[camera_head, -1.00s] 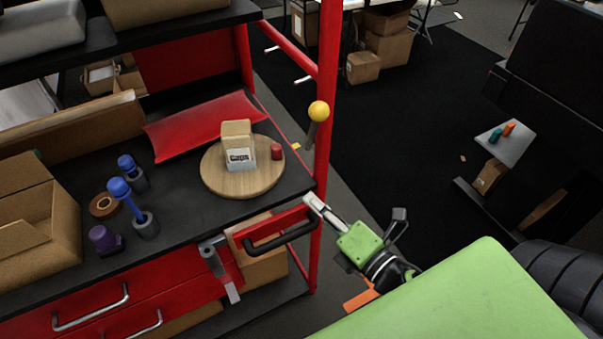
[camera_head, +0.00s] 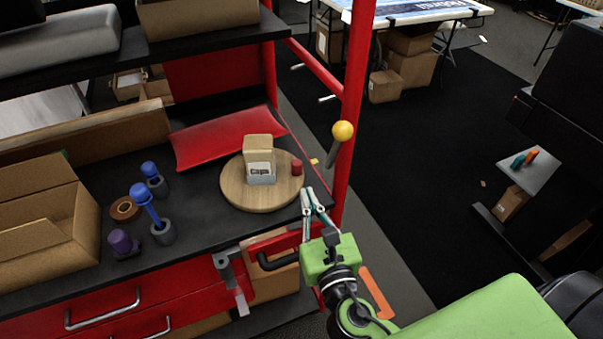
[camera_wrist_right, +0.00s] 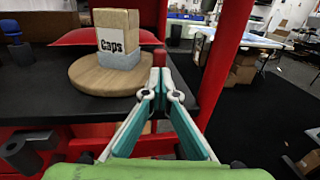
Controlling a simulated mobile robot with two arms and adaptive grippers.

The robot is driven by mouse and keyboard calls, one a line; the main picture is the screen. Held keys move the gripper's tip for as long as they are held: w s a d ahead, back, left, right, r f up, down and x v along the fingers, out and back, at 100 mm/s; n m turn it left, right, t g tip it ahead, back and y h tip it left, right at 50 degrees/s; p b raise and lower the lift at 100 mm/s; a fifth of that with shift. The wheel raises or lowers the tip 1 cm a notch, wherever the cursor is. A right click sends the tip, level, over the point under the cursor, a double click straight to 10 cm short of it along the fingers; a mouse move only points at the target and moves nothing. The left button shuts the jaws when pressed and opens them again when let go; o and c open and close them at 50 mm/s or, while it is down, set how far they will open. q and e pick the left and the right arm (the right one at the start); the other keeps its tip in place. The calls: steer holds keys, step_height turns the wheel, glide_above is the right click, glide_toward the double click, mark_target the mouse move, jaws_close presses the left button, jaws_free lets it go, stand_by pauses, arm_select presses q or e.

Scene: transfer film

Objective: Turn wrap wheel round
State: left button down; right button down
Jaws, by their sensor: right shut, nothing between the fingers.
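The round wooden wheel (camera_head: 236,193) lies flat on the black worktop near its right front corner. It also shows in the wrist view (camera_wrist_right: 88,82). A tan box labelled "Caps" (camera_head: 259,154) stands on it, and a small red peg (camera_head: 297,167) stands near its right edge. My right gripper (camera_head: 308,191) is shut and empty, its fingertips close to the wheel's right front edge. In the wrist view its fingers (camera_wrist_right: 160,74) point toward the wheel, right of the box. Whether they touch the wheel I cannot tell. My left gripper is out of view.
A red post (camera_head: 354,110) and a yellow-knobbed lever (camera_head: 342,133) stand right of the wheel. Blue-handled tools (camera_head: 142,194), a tape roll (camera_head: 125,209) and an open carton (camera_head: 90,225) are to the left. A red cushion (camera_head: 225,136) lies behind.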

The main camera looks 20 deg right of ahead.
mark_target(299, 169)
steer(key=w, duration=0.4)
steer(key=w+p, duration=0.1)
steer(key=w, duration=0.1)
steer(key=shift+d, duration=0.4)
steer(key=shift+w+d+r+n+y+p, duration=0.15)
steer(key=shift+w+d+n+y+p, duration=0.2)
steer(key=shift+n+y+p, duration=0.35)
steer(key=shift+w+d+y+p, duration=0.45)
steer(key=shift+w+d, duration=0.1)
steer(key=shift+w, duration=0.3)
steer(key=shift+w+d+f, duration=0.1)
steer(key=shift+w+f, duration=0.1)
steer(key=shift+w, duration=0.15)
